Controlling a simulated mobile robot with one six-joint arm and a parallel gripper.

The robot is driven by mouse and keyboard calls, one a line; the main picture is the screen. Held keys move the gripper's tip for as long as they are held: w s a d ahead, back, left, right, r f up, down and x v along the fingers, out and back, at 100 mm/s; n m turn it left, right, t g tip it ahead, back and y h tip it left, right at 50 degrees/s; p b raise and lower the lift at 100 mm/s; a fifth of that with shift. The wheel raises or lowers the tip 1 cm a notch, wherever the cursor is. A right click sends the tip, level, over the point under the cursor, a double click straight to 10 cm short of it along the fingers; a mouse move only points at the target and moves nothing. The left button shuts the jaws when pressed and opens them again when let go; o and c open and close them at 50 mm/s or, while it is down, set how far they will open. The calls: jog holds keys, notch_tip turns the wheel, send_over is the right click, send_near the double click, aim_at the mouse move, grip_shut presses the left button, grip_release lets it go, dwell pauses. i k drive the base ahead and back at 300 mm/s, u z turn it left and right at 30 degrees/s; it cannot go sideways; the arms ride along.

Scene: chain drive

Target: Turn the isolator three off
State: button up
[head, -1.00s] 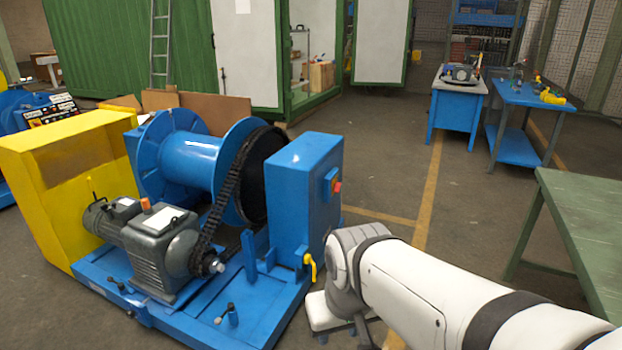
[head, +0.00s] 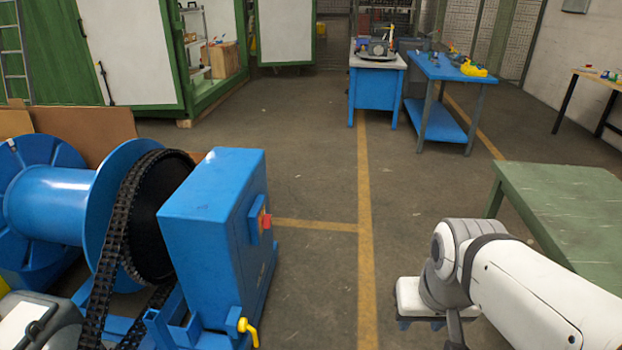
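A red rotary handle on a yellow plate (head: 264,221) sits on the right face of the blue cabinet (head: 205,215) beside the chain drive. It looks like an isolator switch, but no number can be read and its setting is too small to tell. A yellow lever (head: 248,331) sticks out low on the same unit. My white arm reaches in from the lower right. Its end, my gripper (head: 422,318), hangs low over the floor, well right of the cabinet and touching nothing visible. Its fingers are mostly hidden and their opening cannot be made out.
A blue winch drum (head: 50,205) with a black chain (head: 118,240) stands left of the cabinet. A green table (head: 570,200) is close on the right. Blue workbenches (head: 436,70) stand at the back. The floor between cabinet and green table is clear.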

aim_at(266, 222)
jog(key=u, duration=0.1)
jog(key=i, duration=1.5)
jog(key=u, duration=1)
jog(key=i, duration=0.5)
jog(key=u, duration=0.2)
jog(key=k, duration=0.7)
jog(key=u, duration=0.2)
jog(key=i, duration=0.7)
jog(key=z, duration=0.1)
